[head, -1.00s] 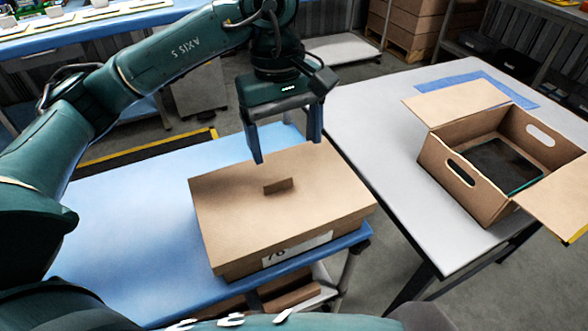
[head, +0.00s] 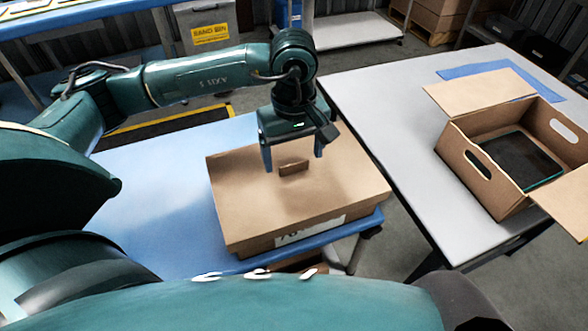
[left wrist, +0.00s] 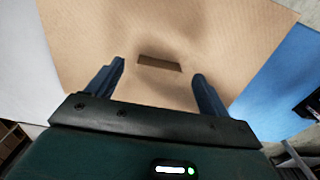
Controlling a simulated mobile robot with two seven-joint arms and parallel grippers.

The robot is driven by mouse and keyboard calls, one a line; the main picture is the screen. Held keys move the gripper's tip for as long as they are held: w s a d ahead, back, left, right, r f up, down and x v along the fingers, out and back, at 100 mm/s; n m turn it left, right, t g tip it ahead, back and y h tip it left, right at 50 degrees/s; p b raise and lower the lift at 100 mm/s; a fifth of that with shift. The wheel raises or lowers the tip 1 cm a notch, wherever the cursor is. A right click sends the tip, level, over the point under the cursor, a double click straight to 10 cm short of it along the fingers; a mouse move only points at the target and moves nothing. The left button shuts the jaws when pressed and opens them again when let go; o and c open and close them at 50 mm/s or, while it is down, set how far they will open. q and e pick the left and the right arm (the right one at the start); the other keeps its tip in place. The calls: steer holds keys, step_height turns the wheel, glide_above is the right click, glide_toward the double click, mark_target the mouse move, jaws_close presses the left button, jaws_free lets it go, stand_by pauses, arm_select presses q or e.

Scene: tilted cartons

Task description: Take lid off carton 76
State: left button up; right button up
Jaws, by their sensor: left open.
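The closed carton (head: 255,243) sits on the blue table near its right corner, with a white label on its front side, only partly readable now. Its flat brown lid (head: 330,196) is on top and has a small upright tab (head: 293,167) in the middle. My left gripper (head: 294,162) is open and empty above the lid, its fingers on either side of the tab in the picture. In the left wrist view the tab (left wrist: 160,63) lies ahead between the two open fingertips, apart from both. My right gripper is not in view.
A grey table (head: 390,120) stands to the right across a narrow gap. On it is an open carton (head: 482,185) with flaps spread and a dark flat item (head: 520,158) inside. A blue mat (head: 490,75) lies behind it. The blue table's left part (head: 150,190) is clear.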

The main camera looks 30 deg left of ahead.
arm_select(q)
step_height(320, 180, down, 2)
steer(key=shift+r, duration=0.1)
steer(key=c, duration=1.1)
